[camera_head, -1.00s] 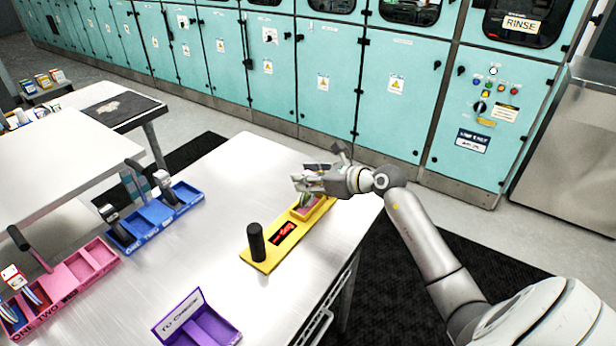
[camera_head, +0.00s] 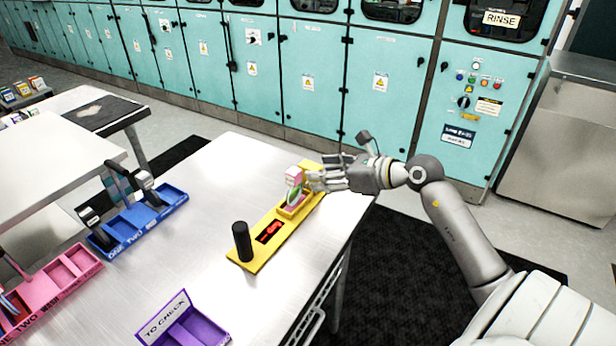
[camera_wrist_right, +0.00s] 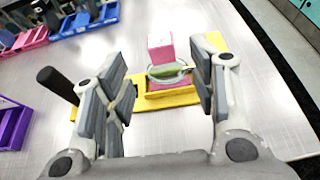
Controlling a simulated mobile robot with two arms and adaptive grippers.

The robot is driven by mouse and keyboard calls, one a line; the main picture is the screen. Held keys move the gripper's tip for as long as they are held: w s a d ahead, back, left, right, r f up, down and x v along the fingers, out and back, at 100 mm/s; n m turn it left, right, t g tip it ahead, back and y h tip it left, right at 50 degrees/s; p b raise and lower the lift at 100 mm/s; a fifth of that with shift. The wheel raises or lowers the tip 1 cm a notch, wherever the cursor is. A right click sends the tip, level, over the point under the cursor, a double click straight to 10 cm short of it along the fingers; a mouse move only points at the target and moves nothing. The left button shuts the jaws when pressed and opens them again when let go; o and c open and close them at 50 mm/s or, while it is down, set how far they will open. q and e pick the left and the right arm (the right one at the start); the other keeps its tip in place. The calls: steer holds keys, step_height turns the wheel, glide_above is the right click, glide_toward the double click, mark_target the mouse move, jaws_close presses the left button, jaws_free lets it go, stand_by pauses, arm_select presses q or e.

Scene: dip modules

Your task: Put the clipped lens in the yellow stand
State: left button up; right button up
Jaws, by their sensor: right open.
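The yellow stand (camera_head: 264,250) lies on the metal table, with a black upright post at its near end, a red display in the middle and a recess at its far end. The clipped lens (camera_head: 295,194) sits at that recess, with a pink-and-white block on top and a green part at the lens; it also shows in the right wrist view (camera_wrist_right: 168,72). My right gripper (camera_head: 314,182) is open beside the lens, on its right. In the right wrist view its fingers (camera_wrist_right: 162,100) are spread wide, with the lens beyond and between them. My left gripper is not in view.
A purple tray labelled TO CHECK (camera_head: 196,332) is at the front. A blue tray (camera_head: 140,222) and a pink tray (camera_head: 50,285) stand at the left with items in them. The table (camera_head: 215,190) is clear between the trays and the stand.

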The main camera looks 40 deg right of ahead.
steer(key=shift+v, duration=1.1)
